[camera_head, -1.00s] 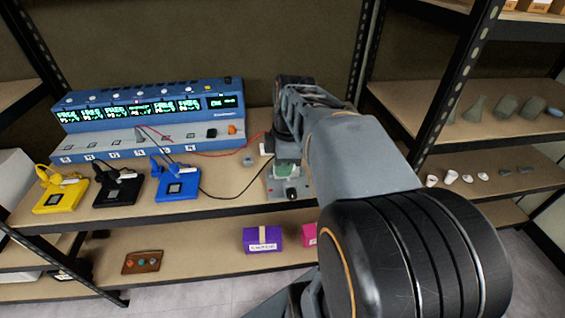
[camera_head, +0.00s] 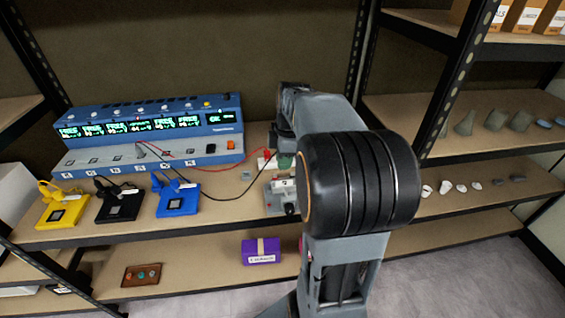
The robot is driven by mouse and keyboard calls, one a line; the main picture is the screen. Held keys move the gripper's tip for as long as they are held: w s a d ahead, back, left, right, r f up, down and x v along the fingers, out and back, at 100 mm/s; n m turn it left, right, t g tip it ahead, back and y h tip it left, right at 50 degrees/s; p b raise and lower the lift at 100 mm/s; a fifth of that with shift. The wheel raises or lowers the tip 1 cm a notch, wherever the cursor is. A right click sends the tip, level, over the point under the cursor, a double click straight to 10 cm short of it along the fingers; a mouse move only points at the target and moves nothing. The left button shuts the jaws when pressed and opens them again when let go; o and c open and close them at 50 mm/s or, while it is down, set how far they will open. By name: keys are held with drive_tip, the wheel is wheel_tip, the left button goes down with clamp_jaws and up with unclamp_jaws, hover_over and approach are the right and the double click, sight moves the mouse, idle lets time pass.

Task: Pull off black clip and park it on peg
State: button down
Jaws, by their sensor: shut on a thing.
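My gripper (camera_head: 284,160) is at the far end of my arm, over a small grey fixture (camera_head: 278,202) on the shelf, mostly hidden by my wrist. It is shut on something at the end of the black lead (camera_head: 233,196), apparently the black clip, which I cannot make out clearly. The black lead runs from the blue device (camera_head: 150,135) across the shelf to the gripper area. A red lead (camera_head: 225,155) ends close by.
Yellow (camera_head: 55,213), black (camera_head: 119,207) and blue (camera_head: 178,206) pads with leads lie along the shelf front. A purple box (camera_head: 261,251) and a brown tray (camera_head: 141,275) are on the lower shelf. A black rack post (camera_head: 455,85) stands right of my arm.

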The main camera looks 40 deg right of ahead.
drive_tip(key=shift+w+d, duration=0.15)
drive_tip(key=shift+w, duration=0.05)
drive_tip(key=w+d+p, duration=0.5)
drive_tip(key=w+d, duration=0.1)
drive_tip(key=shift+w, duration=0.4)
idle(0.3)
drive_tip(key=w+d+p, duration=0.5)
drive_tip(key=w+p, duration=0.2)
drive_tip(key=shift+d, duration=0.4)
